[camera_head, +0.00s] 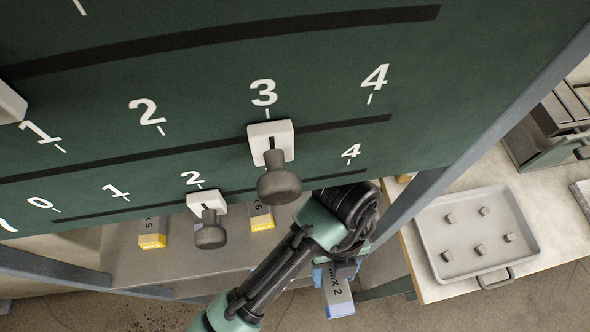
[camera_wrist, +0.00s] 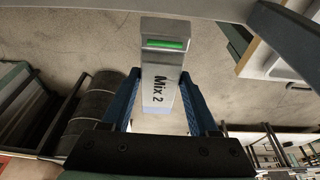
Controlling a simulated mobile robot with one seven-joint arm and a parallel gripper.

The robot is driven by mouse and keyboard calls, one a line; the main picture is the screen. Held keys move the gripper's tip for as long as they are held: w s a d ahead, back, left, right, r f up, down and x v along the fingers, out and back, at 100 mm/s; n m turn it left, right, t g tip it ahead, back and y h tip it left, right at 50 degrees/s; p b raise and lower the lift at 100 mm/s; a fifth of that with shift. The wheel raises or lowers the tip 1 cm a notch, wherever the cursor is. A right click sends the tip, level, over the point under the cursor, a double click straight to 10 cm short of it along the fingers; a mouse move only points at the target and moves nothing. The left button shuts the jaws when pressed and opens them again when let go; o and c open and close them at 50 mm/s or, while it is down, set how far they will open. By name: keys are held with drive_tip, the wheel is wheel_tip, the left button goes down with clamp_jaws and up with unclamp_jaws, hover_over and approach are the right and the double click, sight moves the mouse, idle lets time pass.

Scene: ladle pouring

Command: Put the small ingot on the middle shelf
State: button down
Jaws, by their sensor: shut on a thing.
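My gripper (camera_head: 336,268) is shut on a grey bar labelled "Mix 2" (camera_head: 339,292) with a blue end, below the green panel's lower right. In the wrist view, the bar (camera_wrist: 160,95) sits between the blue fingers of my gripper (camera_wrist: 160,76), with a green strip near its far end. I cannot tell for certain that this is the small ingot. A grey shelf surface (camera_head: 190,272) lies behind the panel's lower edge, with two yellow-ended bars (camera_head: 152,240) (camera_head: 261,216) on it. The panel hides much of the shelving, so I cannot tell which level this is.
The large green panel (camera_head: 220,60) with numbered sliders and knobs (camera_head: 279,186) fills the upper view, close to my arm. A blue-grey post (camera_head: 480,145) stands right of my gripper. A worktop (camera_head: 555,215) at right holds a tray (camera_head: 430,220) with several small grey pieces.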

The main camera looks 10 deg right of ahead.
drive_tip(key=w+b, duration=0.1)
drive_tip(key=w, duration=1.4)
drive_tip(key=shift+w, duration=0.65)
drive_tip(key=shift+w+f+b, duration=0.15)
drive_tip(key=shift+f+b, duration=0.15)
drive_tip(key=shift+b, duration=0.15)
drive_tip(key=shift+f+b, duration=0.3)
drive_tip(key=shift+f, duration=1.05)
drive_tip(key=shift+f, duration=0.25)
drive_tip(key=shift+c, duration=0.8)
unclamp_jaws()
drive_tip(key=shift+r, duration=0.1)
